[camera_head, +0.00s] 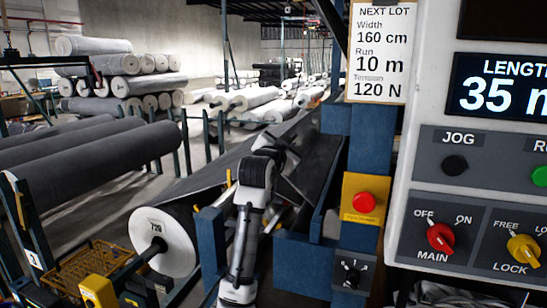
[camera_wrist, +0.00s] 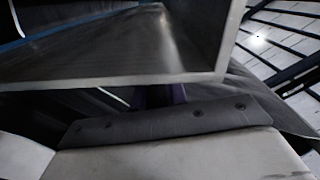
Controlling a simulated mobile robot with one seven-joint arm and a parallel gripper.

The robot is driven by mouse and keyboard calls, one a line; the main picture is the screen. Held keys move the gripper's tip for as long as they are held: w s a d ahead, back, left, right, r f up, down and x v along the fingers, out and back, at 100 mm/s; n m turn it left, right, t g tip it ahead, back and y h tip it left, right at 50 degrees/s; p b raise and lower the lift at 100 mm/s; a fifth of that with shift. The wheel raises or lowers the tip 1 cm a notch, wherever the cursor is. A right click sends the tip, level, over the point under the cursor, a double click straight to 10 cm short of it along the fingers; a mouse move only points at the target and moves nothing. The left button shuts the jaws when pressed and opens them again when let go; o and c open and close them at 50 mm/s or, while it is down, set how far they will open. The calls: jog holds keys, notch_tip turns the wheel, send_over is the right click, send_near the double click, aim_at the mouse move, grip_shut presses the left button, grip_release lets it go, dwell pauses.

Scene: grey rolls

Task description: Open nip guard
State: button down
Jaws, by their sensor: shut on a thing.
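The nip guard (camera_head: 318,148) is a dark grey sloping panel in the middle of the head view, left of the blue machine post. My arm reaches up in front of it, and my gripper (camera_head: 287,178) meets its near left side, shut on it. In the wrist view the guard (camera_wrist: 110,66) fills the upper part as a grey sheet with a pale lower edge and a raised right side wall. The fingertips and the exact spot they hold are hidden there. My pale gripper body with a dark riveted strip shows below.
A control panel (camera_head: 480,130) with knobs stands close on the right. A red stop button on a yellow box (camera_head: 364,200) is on the blue post. A large grey roll (camera_head: 165,240) lies left of my arm. More rolls (camera_head: 120,75) are stacked behind.

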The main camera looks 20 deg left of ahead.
jog(key=d+r+m, duration=0.3)
jog(key=d+m, duration=0.3)
jog(key=d, duration=0.3)
jog(key=shift+s+d+b, duration=0.15)
jog(key=shift+b, duration=0.25)
jog(key=c, duration=1.5)
grip_release()
jog(key=shift+d+f, duration=0.1)
jog(key=shift+o, duration=0.2)
jog(key=shift+a, duration=0.2)
jog(key=s+b, duration=0.4)
jog(key=s, duration=1)
jog(key=shift+a, duration=0.25)
